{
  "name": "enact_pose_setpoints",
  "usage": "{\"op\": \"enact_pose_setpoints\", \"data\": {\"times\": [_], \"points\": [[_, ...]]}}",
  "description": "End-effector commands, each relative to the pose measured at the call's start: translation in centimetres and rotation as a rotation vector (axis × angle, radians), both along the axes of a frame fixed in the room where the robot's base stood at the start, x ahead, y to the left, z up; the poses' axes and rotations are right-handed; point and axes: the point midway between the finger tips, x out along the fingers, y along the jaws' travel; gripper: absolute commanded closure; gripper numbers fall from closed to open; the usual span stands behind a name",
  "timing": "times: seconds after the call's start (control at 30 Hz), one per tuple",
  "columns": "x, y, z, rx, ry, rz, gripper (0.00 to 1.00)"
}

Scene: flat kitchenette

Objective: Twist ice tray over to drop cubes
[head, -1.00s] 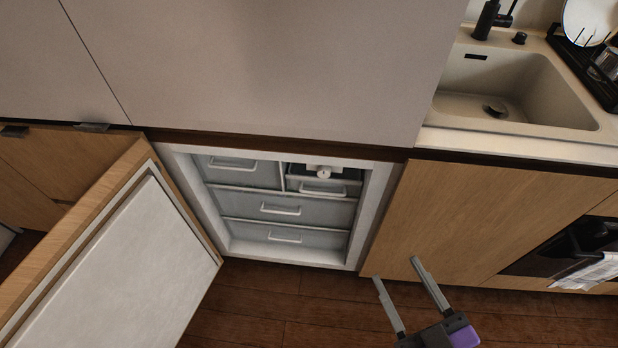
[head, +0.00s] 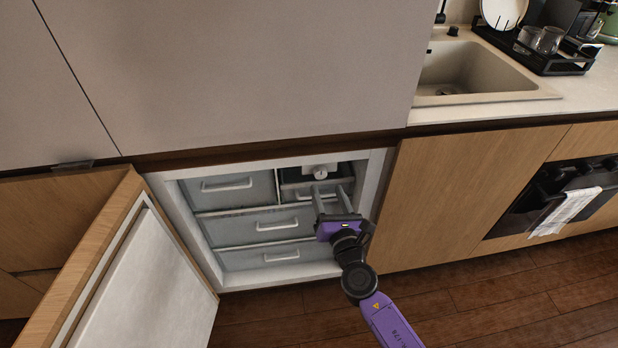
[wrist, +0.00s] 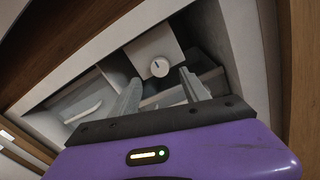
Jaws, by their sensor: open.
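A white ice tray unit with a round knob (head: 320,172) sits at the top right inside the open freezer. In the wrist view the white housing (wrist: 146,50) shows above my fingers, with its knob (wrist: 160,68) facing me and a dark mark on it. My gripper (head: 331,190) is open and empty, with its fingers reaching into the freezer opening just in front of and below the knob. In the wrist view the gripper (wrist: 160,80) has one finger to each side of the knob. I cannot tell whether either finger touches it. No ice cubes are visible.
Grey freezer drawers with white handles fill the freezer; the upper left one (head: 225,186) is shut. The freezer door (head: 150,290) stands open on the left. The freezer's right frame (head: 372,190) is close to my gripper. A wooden cabinet front (head: 460,190) lies right.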

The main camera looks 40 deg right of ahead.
Motion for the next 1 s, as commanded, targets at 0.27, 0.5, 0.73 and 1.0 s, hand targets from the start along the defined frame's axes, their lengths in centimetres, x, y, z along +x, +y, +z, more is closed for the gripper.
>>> {"op": "enact_pose_setpoints", "data": {"times": [0.27,0.5,0.73,1.0], "points": [[2.2,-1.4,0.1,-0.018,0.008,-0.004,0.46],[5.3,-3.1,0.0,-0.013,0.007,-0.002,0.46],[6.6,-3.8,0.0,-0.014,0.008,-0.001,0.46],[6.7,-3.9,0.0,-0.013,0.007,0.0,0.46]]}}
